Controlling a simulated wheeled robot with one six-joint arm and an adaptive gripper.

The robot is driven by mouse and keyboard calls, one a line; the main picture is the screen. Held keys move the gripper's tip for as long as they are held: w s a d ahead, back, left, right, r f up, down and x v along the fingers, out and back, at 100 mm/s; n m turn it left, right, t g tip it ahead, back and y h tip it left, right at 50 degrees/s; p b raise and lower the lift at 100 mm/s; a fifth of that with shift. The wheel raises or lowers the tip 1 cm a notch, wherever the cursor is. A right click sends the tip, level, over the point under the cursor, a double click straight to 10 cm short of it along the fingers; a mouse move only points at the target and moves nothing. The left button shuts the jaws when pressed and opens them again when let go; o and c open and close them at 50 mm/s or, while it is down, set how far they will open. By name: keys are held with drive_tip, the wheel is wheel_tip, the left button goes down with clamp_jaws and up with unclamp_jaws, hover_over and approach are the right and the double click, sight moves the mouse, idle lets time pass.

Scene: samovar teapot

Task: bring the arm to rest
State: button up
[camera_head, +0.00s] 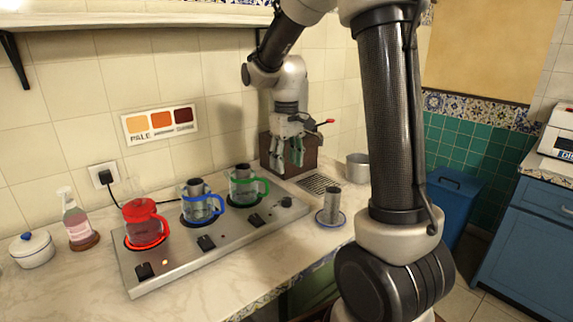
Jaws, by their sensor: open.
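My gripper (290,152) hangs pointing down at the back of the counter, open and seemingly empty. It is in front of a dark brown box-like thing with a red-tipped lever (272,158). My arm reaches from the right foreground up over the counter and back down, with its top bend cut off by the picture edge. Glass pots with a red handle (145,218), a blue handle (197,206) and a green handle (243,187) stand on a steel hotplate (178,262), left of my gripper. Whether the gripper touches the brown thing cannot be told.
A metal cylinder (332,203) stands on a blue-rimmed saucer near the front edge. A grey pot (357,167) stands at the back right. A pump bottle (76,220) and white lidded jar (32,249) are at left. A shelf (150,19) runs above.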

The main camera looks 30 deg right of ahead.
idle(0.3)
drive_tip(key=s+r+m+t, duration=0.1)
drive_tip(key=s+r, duration=0.3)
drive_tip(key=s, duration=0.7)
drive_tip(key=s+r+m+t, duration=0.1)
drive_tip(key=s+r+t, duration=0.2)
drive_tip(key=s, duration=0.9)
drive_tip(key=shift+s+d+r, duration=0.3)
drive_tip(key=shift+d+r, duration=0.1)
drive_tip(key=shift+r, duration=0.25)
